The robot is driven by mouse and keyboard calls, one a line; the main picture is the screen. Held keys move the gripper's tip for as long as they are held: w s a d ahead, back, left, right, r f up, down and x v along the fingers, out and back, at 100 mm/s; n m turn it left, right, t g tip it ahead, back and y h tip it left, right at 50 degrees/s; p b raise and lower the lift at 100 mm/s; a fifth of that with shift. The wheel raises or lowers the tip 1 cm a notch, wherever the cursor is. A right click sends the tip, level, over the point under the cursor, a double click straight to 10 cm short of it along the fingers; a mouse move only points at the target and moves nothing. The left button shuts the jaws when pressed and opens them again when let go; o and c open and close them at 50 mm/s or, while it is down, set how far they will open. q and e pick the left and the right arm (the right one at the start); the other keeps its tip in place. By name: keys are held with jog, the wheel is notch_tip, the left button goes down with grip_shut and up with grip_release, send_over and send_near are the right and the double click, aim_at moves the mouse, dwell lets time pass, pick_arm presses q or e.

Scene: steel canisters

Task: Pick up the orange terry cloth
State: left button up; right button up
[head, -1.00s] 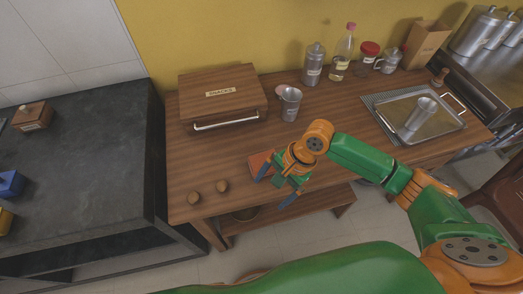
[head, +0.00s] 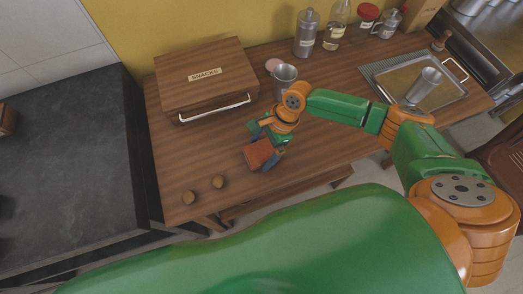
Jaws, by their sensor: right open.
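The orange terry cloth (head: 257,154) lies on the wooden counter in the head view, left of the middle and near the counter's front edge. It looks like a small folded square. My right gripper (head: 266,146) is open, right at the cloth and partly over its right and far side. Its blue fingers show close around the cloth. I cannot tell whether they touch it. The gripper hides part of the cloth's far edge. My left gripper is not in view.
A wooden snacks box (head: 206,78) and a metal cup (head: 284,76) stand behind. A steel tray (head: 408,82) holding a tumbler is at right. Bare counter lies between box and cloth.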

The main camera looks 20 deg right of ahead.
aim_at(257, 155)
jog(key=shift+s, duration=0.15)
jog(key=shift+f, duration=0.1)
jog(key=c, duration=1.2)
jog(key=shift+o, duration=0.2)
jog(key=r, duration=0.3)
jog(key=r+p, duration=0.1)
jog(key=r, duration=0.1)
jog(key=shift+s+d, duration=0.15)
jog(key=shift+s, duration=0.15)
jog(key=s+d+r+p, duration=0.1)
jog(key=s+d+r, duration=0.1)
jog(key=s+r, duration=0.2)
jog(key=s+d+r+p, duration=0.1)
jog(key=s+r, duration=0.3)
jog(key=s, duration=0.4)
jog(key=shift+s+d+r, duration=0.15)
jog(key=shift+s+d, duration=0.2)
jog(key=shift+d, duration=0.05)
